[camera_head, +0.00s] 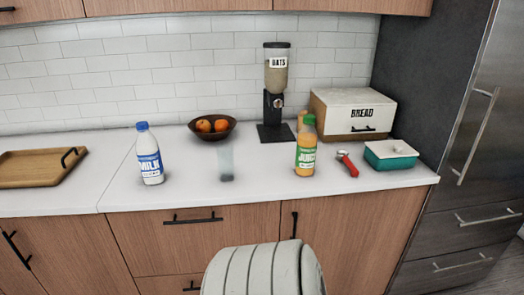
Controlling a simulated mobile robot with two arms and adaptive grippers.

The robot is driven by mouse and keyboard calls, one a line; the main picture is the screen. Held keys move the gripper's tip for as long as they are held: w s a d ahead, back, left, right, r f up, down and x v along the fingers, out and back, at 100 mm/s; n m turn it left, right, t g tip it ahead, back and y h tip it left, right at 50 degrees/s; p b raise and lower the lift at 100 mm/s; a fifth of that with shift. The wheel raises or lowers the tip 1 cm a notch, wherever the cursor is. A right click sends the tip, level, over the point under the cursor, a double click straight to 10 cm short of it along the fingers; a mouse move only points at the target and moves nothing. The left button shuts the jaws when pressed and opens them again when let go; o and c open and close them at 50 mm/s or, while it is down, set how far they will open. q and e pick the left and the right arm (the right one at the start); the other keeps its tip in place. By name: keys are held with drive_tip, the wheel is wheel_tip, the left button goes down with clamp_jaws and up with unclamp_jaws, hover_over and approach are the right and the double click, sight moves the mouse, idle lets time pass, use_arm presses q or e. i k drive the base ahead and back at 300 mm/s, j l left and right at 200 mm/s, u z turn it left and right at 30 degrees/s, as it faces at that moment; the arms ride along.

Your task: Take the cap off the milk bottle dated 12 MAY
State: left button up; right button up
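A white milk bottle (150,155) with a blue cap (142,126) stands upright on the white counter, left of the middle. Its blue label reads MILK. A line of smaller print below that is too small to read, so I cannot tell the date. The cap sits on the bottle's neck. It is the only milk bottle in view. Neither of my grippers is in view.
To the right are a clear glass (226,160), a fruit bowl (211,127), an oats dispenser (276,90), a juice bottle (306,150), a red-handled tool (347,163), a bread box (352,112) and a teal container (391,155). A wooden tray (35,179) lies left. Counter around the milk is clear.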

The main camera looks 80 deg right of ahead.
sight(146, 146)
drive_tip(key=z, duration=2.4)
